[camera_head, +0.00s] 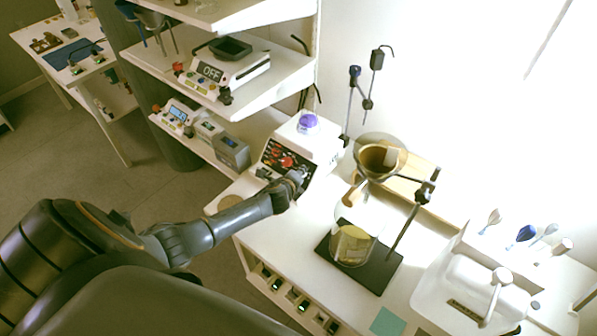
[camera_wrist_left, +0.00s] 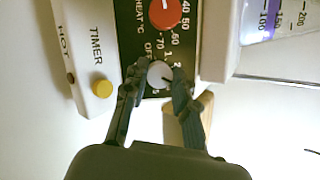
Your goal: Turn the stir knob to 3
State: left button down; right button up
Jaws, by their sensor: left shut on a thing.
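The hotplate stirrer (camera_head: 322,143) stands on the white bench, with a dark control panel (camera_head: 283,156) facing my left arm. In the left wrist view the round grey stir knob (camera_wrist_left: 159,74) sits on the panel, with "OFF" and small numbers around it. A dark pointer line shows on the knob; its exact number is hard to read. My left gripper (camera_wrist_left: 159,79) is shut on the knob, one finger on each side; in the head view it (camera_head: 294,181) is at the panel and hides the knob. My right gripper is not in view.
The red heat knob (camera_wrist_left: 160,12) and yellow timer button (camera_wrist_left: 102,88) are close to the fingers. A purple-marked vessel (camera_head: 308,122) stands on the stirrer. A funnel (camera_head: 381,157) on a stand above a beaker (camera_head: 352,244) is to the right. Shelves (camera_head: 270,75) rise behind.

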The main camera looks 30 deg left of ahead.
pick_arm(q)
jog(key=shift+r+n+p, duration=0.1)
jog(key=shift+n+p, duration=0.2)
jog(key=shift+n, duration=0.5)
jog(key=shift+a, duration=0.1)
jog(key=c, duration=1.1)
grip_release()
jog(key=shift+o, duration=0.2)
jog(key=v, duration=1.2)
jog(key=shift+w, duration=0.2)
jog(key=shift+r, duration=0.15)
